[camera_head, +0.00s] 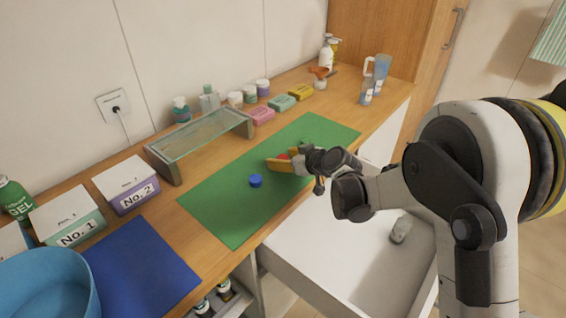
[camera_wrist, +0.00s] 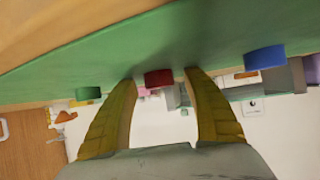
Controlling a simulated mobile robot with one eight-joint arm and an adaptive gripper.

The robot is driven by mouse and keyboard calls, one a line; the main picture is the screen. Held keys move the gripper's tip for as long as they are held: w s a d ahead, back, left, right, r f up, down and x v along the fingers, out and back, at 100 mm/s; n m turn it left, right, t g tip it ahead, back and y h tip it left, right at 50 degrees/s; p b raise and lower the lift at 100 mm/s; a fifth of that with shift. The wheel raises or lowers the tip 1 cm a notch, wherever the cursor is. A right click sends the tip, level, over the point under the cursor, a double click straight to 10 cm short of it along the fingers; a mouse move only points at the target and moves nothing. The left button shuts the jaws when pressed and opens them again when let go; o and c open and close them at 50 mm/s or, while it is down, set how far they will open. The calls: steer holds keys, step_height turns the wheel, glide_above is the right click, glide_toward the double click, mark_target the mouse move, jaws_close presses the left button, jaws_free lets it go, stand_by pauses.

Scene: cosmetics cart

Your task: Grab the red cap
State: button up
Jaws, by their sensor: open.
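The small red cap (camera_head: 284,156) is on the green mat (camera_head: 225,205), partly hidden by my gripper (camera_head: 283,161) in the head view. In the wrist view, which looks upside down, the red cap (camera_wrist: 158,77) shows between the tips of the two yellow fingers of my gripper (camera_wrist: 161,79). The fingers are apart, and nothing is clamped. I cannot tell whether either finger touches the cap. My gripper is low, close to the mat.
A blue cap (camera_head: 256,181) and a green cap (camera_wrist: 88,93) are on the mat to either side of the red one. A glass shelf (camera_head: 205,130) stands behind the mat. An open white drawer (camera_head: 330,250) is below the counter edge.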

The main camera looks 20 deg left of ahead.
steer(key=shift+c, duration=0.2)
steer(key=c, duration=0.8)
steer(key=shift+r, duration=0.1)
steer(key=shift+c, duration=0.2)
